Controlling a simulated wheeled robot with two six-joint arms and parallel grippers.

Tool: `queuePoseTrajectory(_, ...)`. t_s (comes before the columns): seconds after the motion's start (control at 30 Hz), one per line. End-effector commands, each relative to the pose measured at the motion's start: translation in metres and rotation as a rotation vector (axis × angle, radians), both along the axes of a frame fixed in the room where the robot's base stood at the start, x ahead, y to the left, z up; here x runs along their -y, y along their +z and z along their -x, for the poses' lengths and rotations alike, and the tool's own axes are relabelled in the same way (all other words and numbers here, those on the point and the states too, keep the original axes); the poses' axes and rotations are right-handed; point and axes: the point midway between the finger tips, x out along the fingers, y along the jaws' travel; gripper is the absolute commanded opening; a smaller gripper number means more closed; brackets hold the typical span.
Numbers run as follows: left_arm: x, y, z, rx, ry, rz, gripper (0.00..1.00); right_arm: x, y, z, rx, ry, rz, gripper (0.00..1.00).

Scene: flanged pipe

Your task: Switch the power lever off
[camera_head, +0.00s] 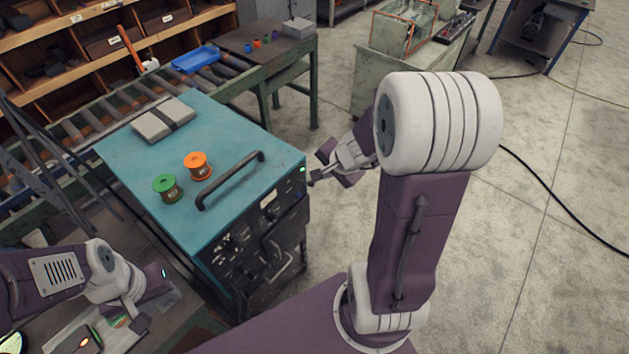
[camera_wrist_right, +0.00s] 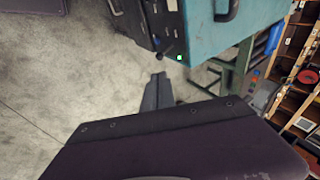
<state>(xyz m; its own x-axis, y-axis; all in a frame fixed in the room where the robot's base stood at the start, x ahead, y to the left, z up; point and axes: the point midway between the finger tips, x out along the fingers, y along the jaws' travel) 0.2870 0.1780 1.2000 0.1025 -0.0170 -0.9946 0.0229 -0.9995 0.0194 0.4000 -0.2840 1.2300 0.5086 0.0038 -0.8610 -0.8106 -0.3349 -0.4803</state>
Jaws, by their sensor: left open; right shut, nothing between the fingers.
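A teal-topped machine (camera_head: 135,160) has a black front panel (camera_head: 250,245) with small controls and handles. A small lit indicator (camera_head: 303,169) sits at the panel's upper right corner. In the right wrist view, a short dark knob (camera_wrist_right: 158,57) sticks out near that light; I cannot tell surely whether it is the power lever. My right gripper (camera_head: 315,178) is shut and empty, just off that corner. Its fingers (camera_wrist_right: 157,80) point toward the knob, with no clear contact visible. My left gripper (camera_head: 146,305) is open and empty at lower left, away from the panel.
On the machine top are a green spool (camera_head: 167,187), an orange spool (camera_head: 198,166), a grey case (camera_head: 162,119) and a black bar handle (camera_head: 230,181). A roller conveyor (camera_head: 90,130) runs behind. The floor (camera_head: 540,220) to the right is mostly clear, with a black cable (camera_head: 560,203).

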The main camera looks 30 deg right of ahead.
Motion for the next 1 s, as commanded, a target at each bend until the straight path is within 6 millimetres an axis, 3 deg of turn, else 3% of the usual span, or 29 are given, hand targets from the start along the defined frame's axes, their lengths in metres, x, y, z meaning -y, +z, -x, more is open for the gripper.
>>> queuePoseTrajectory(0.2, 0.000, -0.032, 0.000, 0.000, 0.000, 0.000, 0.42, -0.001, -0.047, -0.022, -0.004, 0.002, -0.001, 0.00)
queuePoseTrajectory(0.5, 0.000, -0.060, 0.000, 0.000, 0.000, 0.000, 0.42, -0.001, -0.097, -0.054, -0.001, -0.001, -0.001, 0.00)
queuePoseTrajectory(0.7, 0.000, -0.067, 0.000, 0.000, 0.000, 0.000, 0.42, -0.001, -0.111, -0.064, -0.001, 0.001, 0.000, 0.00)
queuePoseTrajectory(1.0, 0.000, -0.066, 0.000, 0.000, 0.000, 0.000, 0.42, -0.001, -0.113, -0.066, 0.000, 0.001, 0.001, 0.00)
